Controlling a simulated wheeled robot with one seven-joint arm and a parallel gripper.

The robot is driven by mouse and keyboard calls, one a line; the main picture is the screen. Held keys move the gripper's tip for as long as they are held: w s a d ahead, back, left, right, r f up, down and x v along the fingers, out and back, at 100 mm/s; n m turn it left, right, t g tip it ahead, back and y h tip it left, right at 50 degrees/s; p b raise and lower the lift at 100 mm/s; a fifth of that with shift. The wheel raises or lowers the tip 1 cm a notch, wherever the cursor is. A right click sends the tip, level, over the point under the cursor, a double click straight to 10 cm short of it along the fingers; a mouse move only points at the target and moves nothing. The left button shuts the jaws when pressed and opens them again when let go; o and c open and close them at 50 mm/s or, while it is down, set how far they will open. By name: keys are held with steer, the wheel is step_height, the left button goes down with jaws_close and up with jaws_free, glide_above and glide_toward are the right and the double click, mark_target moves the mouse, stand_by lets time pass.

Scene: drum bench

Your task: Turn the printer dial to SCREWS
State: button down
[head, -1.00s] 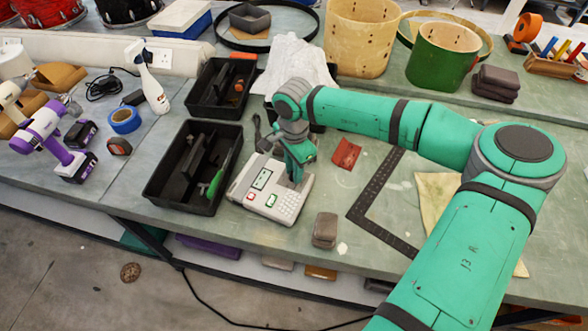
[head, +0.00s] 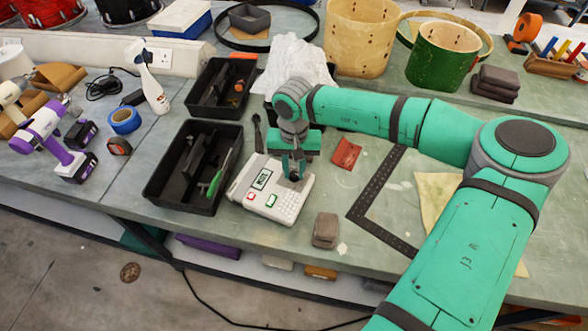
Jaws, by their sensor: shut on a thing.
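The printer (head: 267,207) is a pale grey box with a small display, a red button, a green button and a keypad. It sits on the bench in the head view, right of the front black tray. My gripper (head: 293,176) points down over the printer's back right part, its fingers shut on the dial.
Two black trays (head: 163,205) stand left of the printer. A grey block (head: 326,230) lies in front, right of the printer. A black square ruler (head: 376,190) and a red cloth (head: 346,153) lie to the right. White crumpled cloth (head: 297,62) is behind my wrist.

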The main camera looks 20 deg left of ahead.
mark_target(294, 174)
steer(key=n, duration=0.4)
steer(key=shift+n, duration=0.3)
steer(key=n, duration=0.4)
steer(key=shift+n, duration=0.4)
steer(key=c, duration=1.5)
jaws_free()
step_height(294, 174, up, 11)
steer(key=shift+f, duration=0.1)
